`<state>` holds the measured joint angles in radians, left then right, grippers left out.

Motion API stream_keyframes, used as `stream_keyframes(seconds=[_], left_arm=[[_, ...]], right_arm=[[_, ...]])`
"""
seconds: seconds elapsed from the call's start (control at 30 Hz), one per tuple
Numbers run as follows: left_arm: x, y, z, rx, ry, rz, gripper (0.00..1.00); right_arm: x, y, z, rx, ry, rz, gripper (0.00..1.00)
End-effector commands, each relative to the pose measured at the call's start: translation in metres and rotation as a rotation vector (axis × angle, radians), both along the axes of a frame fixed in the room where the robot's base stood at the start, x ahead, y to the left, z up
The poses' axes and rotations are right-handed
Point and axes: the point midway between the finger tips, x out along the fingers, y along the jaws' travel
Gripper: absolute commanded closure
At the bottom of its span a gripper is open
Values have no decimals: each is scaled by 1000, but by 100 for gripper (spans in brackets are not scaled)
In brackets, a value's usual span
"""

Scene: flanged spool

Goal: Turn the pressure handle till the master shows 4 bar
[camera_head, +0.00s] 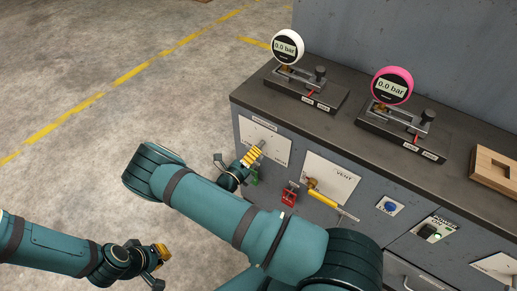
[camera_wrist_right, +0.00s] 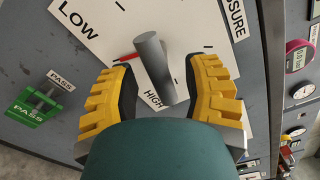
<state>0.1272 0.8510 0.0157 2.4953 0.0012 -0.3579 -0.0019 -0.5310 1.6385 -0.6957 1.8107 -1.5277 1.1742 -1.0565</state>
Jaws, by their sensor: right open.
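The pressure handle (camera_wrist_right: 152,58), a grey rod, stands out from a white plate (camera_wrist_right: 100,25) marked LOW, HIGH and PRESSURE. A red pointer (camera_wrist_right: 128,57) shows beside it. My right gripper (camera_wrist_right: 160,72) is open, its yellow fingers on either side of the handle with gaps showing. The white gauge (camera_head: 289,47) and the pink gauge (camera_head: 391,86) both read 0.0 bar; I cannot tell which is the master. My left gripper (camera_head: 157,266) is away from the cabinet, its opening unclear.
A red tag (camera_head: 289,194), the VENT plate (camera_head: 342,174) with a yellow-handled valve, a blue button (camera_head: 390,207) and a power switch (camera_head: 428,231) are further right. A wooden tray (camera_head: 494,166) sits on top.

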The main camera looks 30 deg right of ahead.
Motion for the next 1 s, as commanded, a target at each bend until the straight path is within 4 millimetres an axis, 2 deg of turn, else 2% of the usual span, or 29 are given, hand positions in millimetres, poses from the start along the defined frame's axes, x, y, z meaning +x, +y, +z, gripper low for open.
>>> stream_keyframes(seconds=[0.1, 0.3, 0.67, 0.7, 0.8, 1.0], left_arm=[[1, 0, -4, 0, -2, 1, 100], [1, 0, -6, 0, -3, 1, 100], [1, 0, -6, 0, -3, 1, 100], [1, 0, -6, 0, -3, 1, 100], [1, 0, -6, 0, -3, 1, 100], [1, 0, -6, 0, -3, 1, 100]], right_arm=[[7, -17, -1, 1, -1, -2, 52], [14, -32, 0, 1, -1, -1, 52], [15, -35, 0, 1, -1, 0, 53], [15, -35, 0, 1, -1, 0, 67], [15, -35, 0, 1, -1, 0, 100], [14, -35, 0, 1, 1, -1, 100]])
